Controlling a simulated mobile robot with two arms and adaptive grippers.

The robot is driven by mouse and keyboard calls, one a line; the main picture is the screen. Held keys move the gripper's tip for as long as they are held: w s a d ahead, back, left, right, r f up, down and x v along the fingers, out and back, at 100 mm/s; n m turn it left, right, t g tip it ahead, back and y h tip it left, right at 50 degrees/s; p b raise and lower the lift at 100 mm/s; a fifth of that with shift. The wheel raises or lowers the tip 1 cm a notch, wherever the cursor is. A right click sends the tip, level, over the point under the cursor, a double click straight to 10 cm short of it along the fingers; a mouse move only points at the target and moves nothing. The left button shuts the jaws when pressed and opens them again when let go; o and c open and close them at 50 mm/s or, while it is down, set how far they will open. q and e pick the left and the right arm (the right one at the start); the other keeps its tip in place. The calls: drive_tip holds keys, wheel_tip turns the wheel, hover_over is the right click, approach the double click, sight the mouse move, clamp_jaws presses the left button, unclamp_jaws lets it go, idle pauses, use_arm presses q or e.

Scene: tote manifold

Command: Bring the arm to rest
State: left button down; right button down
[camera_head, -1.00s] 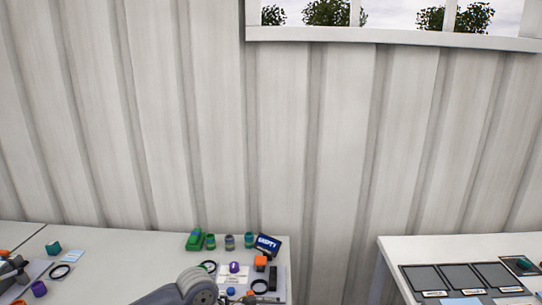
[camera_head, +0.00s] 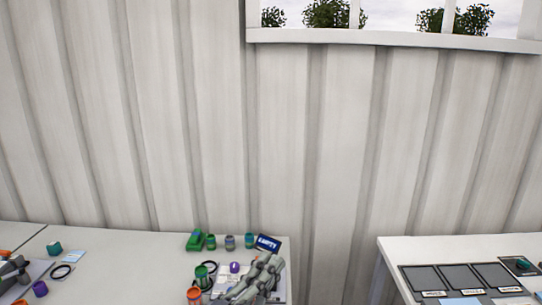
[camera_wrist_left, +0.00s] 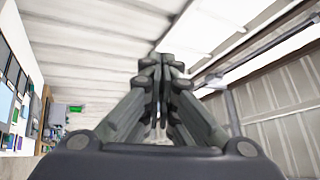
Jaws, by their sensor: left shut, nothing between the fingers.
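My left gripper (camera_head: 266,268) is over the right end of the left table, at the lower middle of the head view. In the left wrist view its dark fingers (camera_wrist_left: 163,62) meet at their tips, shut with nothing between them. The wrist view looks up past the fingers towards the ceiling and wall. In the head view the gripper covers part of the board and some small parts under it. I cannot tell its height above the table. My right gripper is in neither view.
The left table (camera_head: 120,258) holds a green block (camera_head: 195,240), small jars (camera_head: 230,242), a dark blue sign (camera_head: 267,243), a purple piece (camera_head: 235,267) and an orange cylinder (camera_head: 194,295). The right table (camera_head: 440,246) carries dark panels (camera_head: 460,277). A gap separates the tables.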

use_arm(q)
drive_tip(key=s+a+f+n+g+y, duration=0.2)
drive_tip(key=a+f+n+g+y, duration=0.1)
drive_tip(key=a+f+n+y, duration=0.55)
drive_tip(key=s+a+f+n+g+y, duration=0.25)
drive_tip(key=a+f+n+y, duration=0.25)
drive_tip(key=a+f+n, duration=0.5)
drive_tip(key=s+a+f+n+g+h, duration=0.1)
drive_tip(key=s+f+g, duration=0.45)
drive_tip(key=s, duration=0.45)
drive_tip(key=s+f+g, duration=0.4)
drive_tip(key=s+f, duration=0.3)
drive_tip(key=s, duration=0.4)
wheel_tip(320, 180, down, 26)
drive_tip(key=s+g, duration=0.1)
drive_tip(key=s+a+f+g, duration=0.1)
drive_tip(key=s+a+f, duration=0.2)
drive_tip(key=s+f, duration=1.4)
drive_tip(key=shift+s+f+g+b, duration=0.15)
drive_tip(key=shift+f+g+b, duration=0.15)
drive_tip(key=shift+b, duration=0.1)
